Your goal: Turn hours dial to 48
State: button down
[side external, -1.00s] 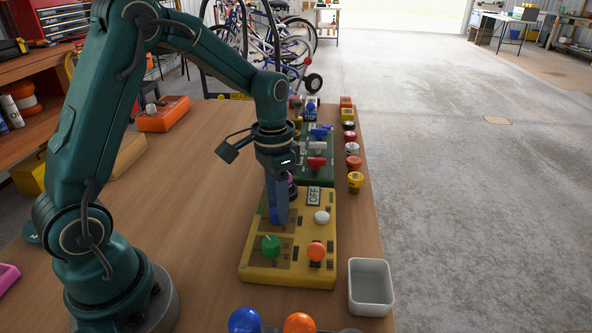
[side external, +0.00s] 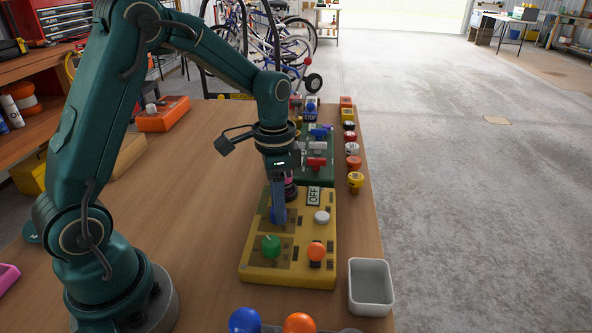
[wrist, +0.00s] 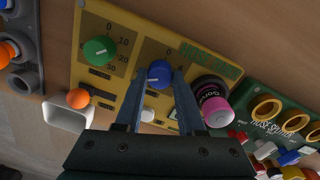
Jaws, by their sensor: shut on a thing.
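A yellow panel (side external: 312,262) lies on the bench and carries a green dial (side external: 271,246), a blue dial (wrist: 159,71), an orange knob (side external: 316,251) and a white knob (side external: 321,217). A small display (side external: 314,196) on the panel reads OFF. In the wrist view, numbers surround the green dial (wrist: 99,50); those by the blue dial are mostly too small or covered to read. My gripper (wrist: 159,83) points down and is shut on the blue dial, with one finger on each side. In the side view the fingers (side external: 279,217) partly hide this dial.
A green panel (side external: 318,172) with valves lies behind. A white bin (side external: 370,286) stands at the front right. Several coloured knobs line the right bench edge. The bench's left middle is clear.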

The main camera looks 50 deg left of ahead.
jog(key=c, duration=0.5)
grip_release()
jog(key=shift+r, duration=0.15)
jog(key=shift+a+r, duration=0.1)
jog(key=shift+r, duration=2.35)
